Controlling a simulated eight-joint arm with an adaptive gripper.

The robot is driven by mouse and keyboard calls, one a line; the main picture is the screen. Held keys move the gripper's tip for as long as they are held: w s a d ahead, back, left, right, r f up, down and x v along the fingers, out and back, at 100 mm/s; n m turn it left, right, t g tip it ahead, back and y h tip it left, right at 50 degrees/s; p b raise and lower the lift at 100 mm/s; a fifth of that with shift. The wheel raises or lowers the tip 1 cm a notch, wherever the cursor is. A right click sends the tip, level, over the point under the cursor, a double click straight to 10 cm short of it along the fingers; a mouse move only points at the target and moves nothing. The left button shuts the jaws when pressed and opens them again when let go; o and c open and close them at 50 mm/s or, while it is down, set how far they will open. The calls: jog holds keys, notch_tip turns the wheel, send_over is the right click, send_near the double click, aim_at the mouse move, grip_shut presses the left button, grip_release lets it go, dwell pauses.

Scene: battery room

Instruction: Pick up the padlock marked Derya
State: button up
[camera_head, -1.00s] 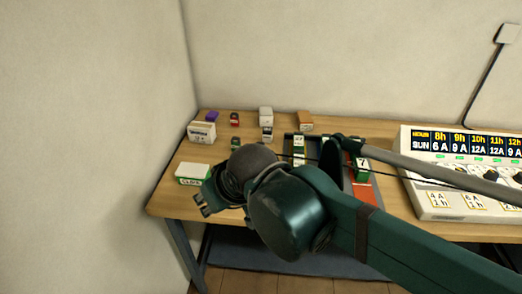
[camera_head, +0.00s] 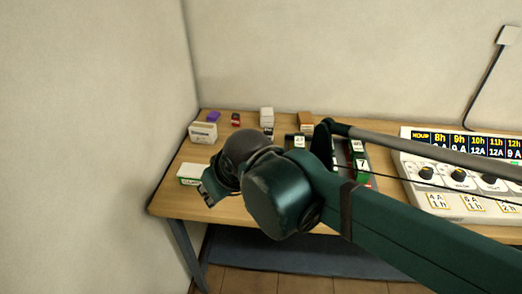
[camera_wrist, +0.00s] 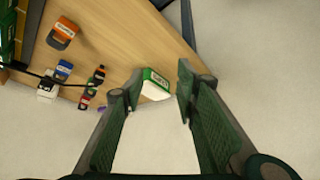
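I cannot read the name Derya on any label, so I cannot tell which thing is that padlock. Small candidates stand on the table's back left: a dark red one (camera_head: 236,119) and a purple one (camera_head: 213,116). In the wrist view, a red, black and orange group (camera_wrist: 95,82), a blue piece (camera_wrist: 63,70) and an orange-and-dark piece (camera_wrist: 63,33) lie left of my gripper. My gripper (camera_wrist: 160,80) is open and empty. A green-and-white block (camera_wrist: 153,86) shows between its fingertips, beyond them. In the head view my gripper (camera_head: 209,190) is at the table's front left, partly covering that block (camera_head: 189,174).
A white box (camera_head: 203,132) stands at the left edge, with a white block (camera_head: 267,116) and brown block (camera_head: 305,118) at the back. A large control panel (camera_head: 450,195) fills the right. The wall is close at left.

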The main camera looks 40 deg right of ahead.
jog(key=w+d+r+n+g+p, duration=0.2)
jog(key=w+d+p, duration=0.3)
jog(key=w+d, duration=0.1)
jog(key=w+d+r+n+g+p, duration=0.1)
jog(key=w+d+r+n+p, duration=0.15)
jog(key=w+d+p, duration=0.35)
jog(key=w+d+f+n+g+p, duration=0.1)
jog(key=d+f+p, duration=0.1)
jog(key=d, duration=0.3)
jog(key=w+d+f+n+g+p, duration=0.1)
jog(key=w+d+f+n+p, duration=0.1)
jog(key=d, duration=0.3)
jog(key=w+d+f+n+g+p, duration=0.1)
jog(key=d+f+p, duration=0.2)
jog(key=d+p, duration=0.1)
jog(key=shift+w+d+f+n, duration=0.1)
jog(key=shift+w+d+n, duration=0.1)
jog(key=shift+d, duration=0.25)
jog(key=shift+w+d+f+n, duration=0.1)
jog(key=shift+w+d, duration=0.1)
jog(key=shift+d, duration=0.25)
jog(key=shift+d+f+g, duration=0.3)
jog(key=shift+d+f, duration=0.1)
jog(key=shift+f, duration=0.1)
jog(key=shift+f, duration=1.2)
jog(key=shift+f, duration=0.1)
jog(key=shift+a+f, duration=0.1)
jog(key=shift+f, duration=2.4)
